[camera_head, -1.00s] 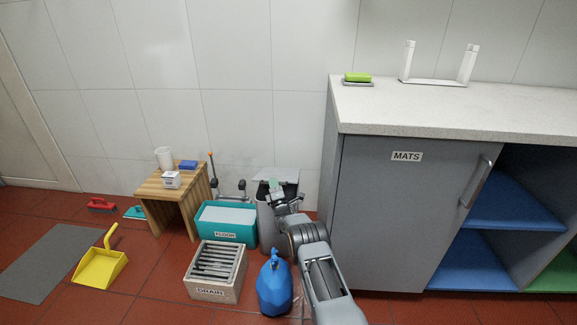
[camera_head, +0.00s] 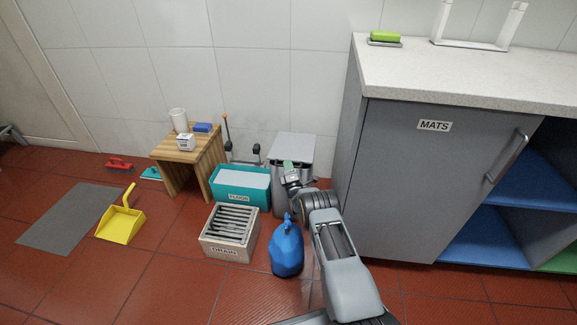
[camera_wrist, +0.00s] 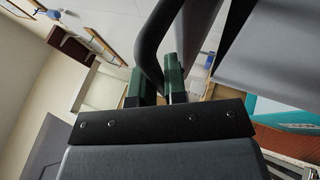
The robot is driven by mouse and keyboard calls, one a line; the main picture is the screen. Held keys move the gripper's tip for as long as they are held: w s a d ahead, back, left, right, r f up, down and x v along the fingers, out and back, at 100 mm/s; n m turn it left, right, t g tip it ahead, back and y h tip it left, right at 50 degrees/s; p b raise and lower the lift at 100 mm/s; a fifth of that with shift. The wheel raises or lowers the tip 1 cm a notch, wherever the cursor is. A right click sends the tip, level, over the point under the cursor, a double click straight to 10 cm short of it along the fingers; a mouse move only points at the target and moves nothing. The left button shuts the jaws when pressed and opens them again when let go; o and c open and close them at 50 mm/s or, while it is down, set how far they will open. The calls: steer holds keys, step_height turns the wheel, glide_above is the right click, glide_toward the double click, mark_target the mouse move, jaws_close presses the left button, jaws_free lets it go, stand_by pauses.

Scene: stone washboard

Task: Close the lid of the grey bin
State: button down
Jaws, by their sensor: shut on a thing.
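The grey bin (camera_head: 279,198) stands against the wall between the teal box and the cabinet. Its lid (camera_head: 292,146) now looks flat over the top in the head view; whether it is fully seated I cannot tell. My gripper (camera_head: 290,170) is at the lid's front edge, partly hidden by my arm. In the wrist view, the green fingertips of my gripper (camera_wrist: 156,72) are shut on a dark curved bar (camera_wrist: 152,40), which looks like the lid's handle. A grey panel (camera_wrist: 280,45) at upper right seems to be part of the bin.
The teal FLOOR box (camera_head: 226,196) is left of the bin. The DRAIN crate (camera_head: 222,251) and a blue jug (camera_head: 287,252) stand in front. The MATS cabinet (camera_head: 400,190) is close on the right. A wooden stool (camera_head: 172,153) is farther left.

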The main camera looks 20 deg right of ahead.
steer(key=c, duration=1.4)
jaws_free()
steer(key=shift+w+a, duration=0.15)
steer(key=shift+a, duration=0.45)
steer(key=shift+o, duration=0.8)
steer(key=shift+d, duration=0.15)
steer(key=shift+o, duration=0.3)
steer(key=shift+d, duration=0.3)
steer(key=shift+s, duration=0.3)
steer(key=s+p, duration=0.5)
steer(key=s, duration=0.7)
steer(key=shift+s+f, duration=0.25)
steer(key=shift+s, duration=0.1)
steer(key=shift+c, duration=0.2)
